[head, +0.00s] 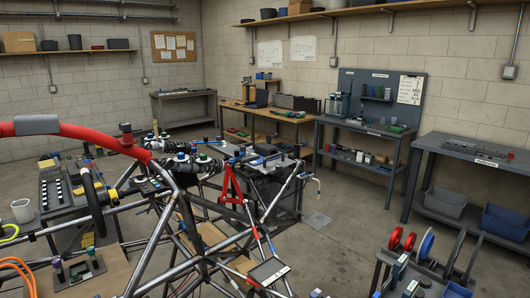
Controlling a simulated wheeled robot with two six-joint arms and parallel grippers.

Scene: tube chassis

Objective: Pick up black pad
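I cannot tell for certain which thing is the black pad. A flat dark rectangular panel with a pale edge (269,271) lies tilted among the lower tubes of the chassis, near the bottom centre. The bare metal tube chassis (168,222) fills the left and centre foreground. Neither of my grippers can be made out in the head view, so nothing is seen held.
A cart with red and blue reels (425,246) stands at the lower right. Left of the chassis are a tray table (62,190) and a white mug (22,211). Workbenches (365,127) line the back wall. Open concrete floor (345,225) lies right of the chassis.

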